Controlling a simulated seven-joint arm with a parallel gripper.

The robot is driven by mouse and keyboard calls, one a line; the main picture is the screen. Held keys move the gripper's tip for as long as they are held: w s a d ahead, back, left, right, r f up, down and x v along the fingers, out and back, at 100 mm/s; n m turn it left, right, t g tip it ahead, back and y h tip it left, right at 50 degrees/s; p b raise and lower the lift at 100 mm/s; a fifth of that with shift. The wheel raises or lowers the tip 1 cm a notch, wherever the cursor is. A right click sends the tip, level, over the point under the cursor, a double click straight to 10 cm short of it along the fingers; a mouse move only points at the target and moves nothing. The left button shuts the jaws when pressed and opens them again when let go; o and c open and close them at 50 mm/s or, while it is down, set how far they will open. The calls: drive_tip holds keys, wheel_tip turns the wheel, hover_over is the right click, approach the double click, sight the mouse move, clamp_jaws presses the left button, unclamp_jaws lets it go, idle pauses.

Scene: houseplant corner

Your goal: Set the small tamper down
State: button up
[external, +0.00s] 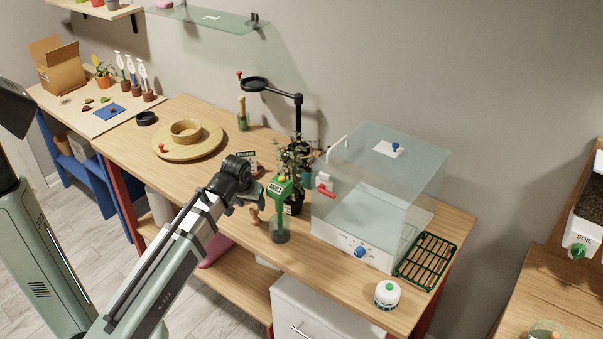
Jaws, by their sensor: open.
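A small wooden piece (254,215), which looks like the small tamper, is at the table's front part, just below my gripper in the picture. It appears upright on the wooden tabletop (330,268). My gripper (260,200) is open, close above or beside it. I cannot tell whether the fingers touch it. The fingertips are small and partly merge with the dark wrist in this view.
A green-topped bottle marked BOOST (280,215) and a potted plant (294,204) stand close right of my gripper. A clear box (375,190) is further right. A round wooden turntable (200,148) lies behind left. Bare tabletop shows between turntable and gripper.

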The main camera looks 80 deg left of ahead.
drive_tip(key=shift+v, duration=2.6)
